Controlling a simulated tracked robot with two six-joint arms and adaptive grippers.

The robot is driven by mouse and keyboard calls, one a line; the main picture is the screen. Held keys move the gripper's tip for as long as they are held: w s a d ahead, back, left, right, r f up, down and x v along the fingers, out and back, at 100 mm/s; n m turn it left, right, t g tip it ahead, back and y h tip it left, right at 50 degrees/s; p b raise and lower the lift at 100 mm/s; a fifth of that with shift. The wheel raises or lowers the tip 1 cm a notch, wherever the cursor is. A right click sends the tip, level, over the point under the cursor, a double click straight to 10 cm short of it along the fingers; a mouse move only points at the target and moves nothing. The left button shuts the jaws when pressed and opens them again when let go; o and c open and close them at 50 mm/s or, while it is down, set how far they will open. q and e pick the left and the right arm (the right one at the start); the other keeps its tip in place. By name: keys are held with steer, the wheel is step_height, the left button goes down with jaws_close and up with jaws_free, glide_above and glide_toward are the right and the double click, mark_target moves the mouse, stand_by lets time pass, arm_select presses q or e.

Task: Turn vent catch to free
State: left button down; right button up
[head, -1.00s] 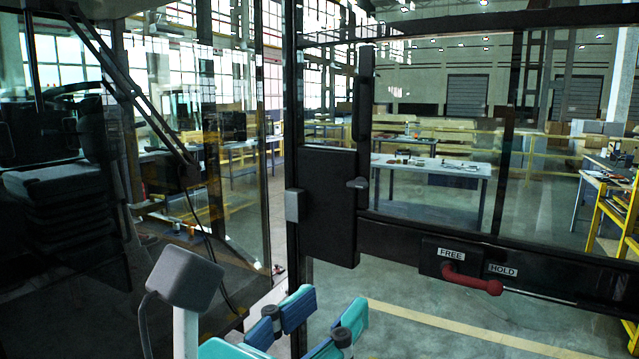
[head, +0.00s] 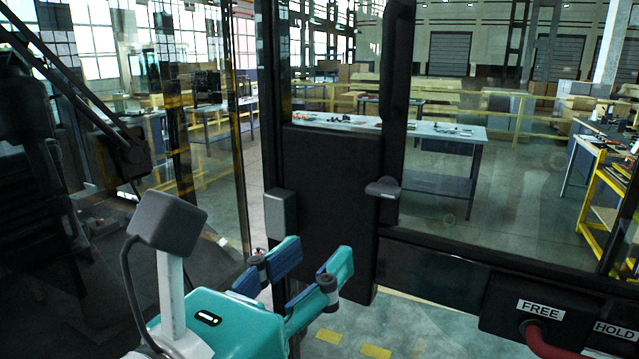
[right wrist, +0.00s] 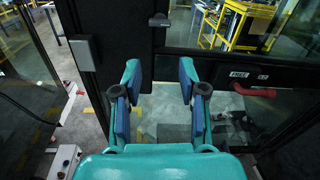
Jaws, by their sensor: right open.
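The vent catch is a red handle (head: 543,343) on a black housing, cut by the bottom edge of the head view. Its labels read FREE (head: 541,310) and HOLD (head: 617,332). In the right wrist view the whole red handle (right wrist: 256,92) shows, lying roughly level, its knob reaching right towards the HOLD side. My right gripper (head: 318,259) is open and empty, well left of the catch and apart from it. Its teal and blue fingers also show in the right wrist view (right wrist: 159,72). My left gripper is not in view.
A black door lock panel (head: 330,205) with a grey handle (head: 383,188) stands just beyond my right gripper. The glazed door frame's dark rail (head: 435,250) runs right to the catch. Workbenches (head: 440,130) and a yellow shelf (head: 605,215) stand outside, beyond the glass.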

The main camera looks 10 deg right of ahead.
mark_target(380, 192)
steer(key=shift+w, duration=0.1)
steer(key=shift+o, duration=0.8)
steer(key=o, duration=0.4)
steer(key=p+x, duration=0.2)
steer(key=x, duration=1.4)
steer(key=shift+w+d, duration=0.2)
steer(key=shift+w, duration=0.1)
steer(key=c, duration=1.1)
steer(key=shift+m, duration=0.5)
steer(key=shift+c, duration=0.2)
